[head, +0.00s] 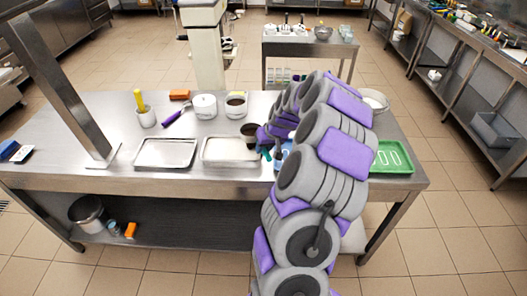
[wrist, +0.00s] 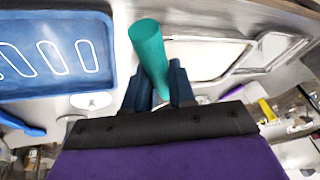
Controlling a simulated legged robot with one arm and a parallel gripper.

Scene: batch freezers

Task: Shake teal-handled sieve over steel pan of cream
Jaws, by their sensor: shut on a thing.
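My gripper (wrist: 158,88) is shut on the teal handle (wrist: 148,50), which stands up between its dark blue fingers in the wrist view. In the head view my gripper (head: 268,144) is at the right end of the steel pan of cream (head: 222,158), partly hidden by my arm. A bit of teal (head: 267,155) shows below it. The sieve's mesh cannot be made out clearly; a dark round shape (head: 250,129) beside my gripper may be it or a bowl. Pale, flat contents fill the pan.
A second steel tray (head: 166,152) lies left of the pan. Behind stand a white pot (head: 204,106), a dark-filled container (head: 236,105) and a cup (head: 146,117). A green tray (head: 391,157) lies right of my arm. A blue tray (wrist: 55,52) shows in the wrist view.

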